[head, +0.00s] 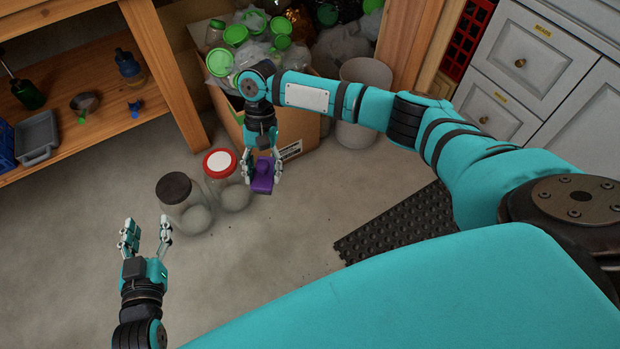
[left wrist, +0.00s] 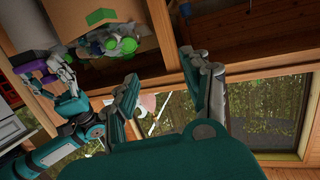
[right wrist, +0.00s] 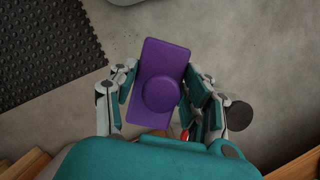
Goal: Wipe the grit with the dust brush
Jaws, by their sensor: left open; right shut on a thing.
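The dust brush (head: 263,183) is a purple block with a round knob. My right gripper (head: 264,177) is shut on it and holds it near the cardboard box, beside the red-lidded jar. In the right wrist view the brush (right wrist: 166,57) sits between the fingers with its knob toward the camera; its underside is hidden. It also shows in the left wrist view (left wrist: 36,60). My left gripper (head: 146,236) is open and empty, at the lower left in front of the jars. I cannot make out the grit in any view.
A dark-lidded jar (head: 186,212) and a red-lidded jar (head: 229,189) stand on the floor. Behind are a cardboard box (head: 294,143) of green-lidded waste and a grey bin (head: 357,128). A black mat (head: 405,224) lies right. A wooden shelf (head: 92,137) stands left.

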